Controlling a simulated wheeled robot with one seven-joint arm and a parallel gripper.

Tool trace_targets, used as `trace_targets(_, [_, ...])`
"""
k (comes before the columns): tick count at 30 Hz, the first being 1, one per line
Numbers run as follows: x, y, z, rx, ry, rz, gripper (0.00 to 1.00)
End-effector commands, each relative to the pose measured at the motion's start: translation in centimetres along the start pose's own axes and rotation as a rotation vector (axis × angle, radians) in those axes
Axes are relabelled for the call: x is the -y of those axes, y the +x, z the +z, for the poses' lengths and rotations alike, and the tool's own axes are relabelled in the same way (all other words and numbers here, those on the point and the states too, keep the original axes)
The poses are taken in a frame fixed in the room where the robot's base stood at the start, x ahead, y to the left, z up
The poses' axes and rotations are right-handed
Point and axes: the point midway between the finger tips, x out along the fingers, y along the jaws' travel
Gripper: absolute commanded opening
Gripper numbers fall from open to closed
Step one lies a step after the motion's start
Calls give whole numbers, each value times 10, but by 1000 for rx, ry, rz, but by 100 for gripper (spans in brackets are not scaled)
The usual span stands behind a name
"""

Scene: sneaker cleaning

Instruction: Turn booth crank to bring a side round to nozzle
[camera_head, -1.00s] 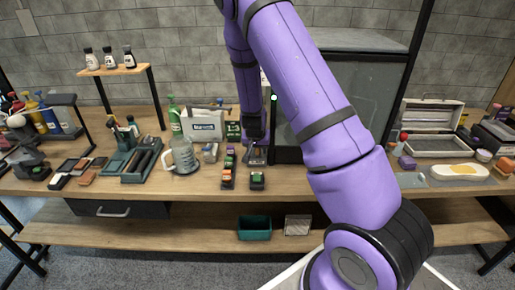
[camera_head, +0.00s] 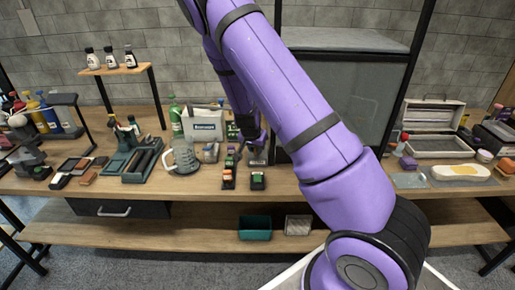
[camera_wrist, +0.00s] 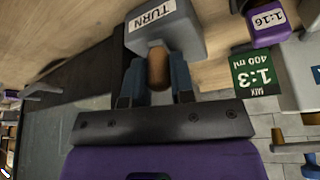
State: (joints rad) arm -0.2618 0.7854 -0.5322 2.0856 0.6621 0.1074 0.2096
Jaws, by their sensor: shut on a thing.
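The booth (camera_head: 350,95), a dark framed box with a glassy front, stands at the back of the bench, partly hidden behind my arm. In the wrist view a grey block (camera_wrist: 185,38) carries a white "TURN" label. A brown, wood-like crank knob (camera_wrist: 158,68) sits between the fingers of my gripper (camera_wrist: 158,84), which is shut on it. In the head view my gripper (camera_head: 252,150) is low at the booth's left front corner, and the knob is hidden there. The inside of the booth and the nozzle cannot be made out.
Left of my gripper stand a clear jug (camera_head: 184,158), a white box (camera_head: 203,124) and a green bottle (camera_head: 175,118). Small coloured blocks (camera_head: 229,178) lie in front. A purple "1:16" tag (camera_wrist: 268,22) and a green "1:3" tag (camera_wrist: 256,76) are close by.

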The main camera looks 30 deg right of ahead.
Motion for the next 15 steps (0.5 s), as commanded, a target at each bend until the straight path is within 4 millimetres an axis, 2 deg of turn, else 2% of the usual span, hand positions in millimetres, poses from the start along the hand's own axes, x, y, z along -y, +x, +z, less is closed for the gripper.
trace_targets(15, [24, 0, -2, 0, 402, 168, 0])
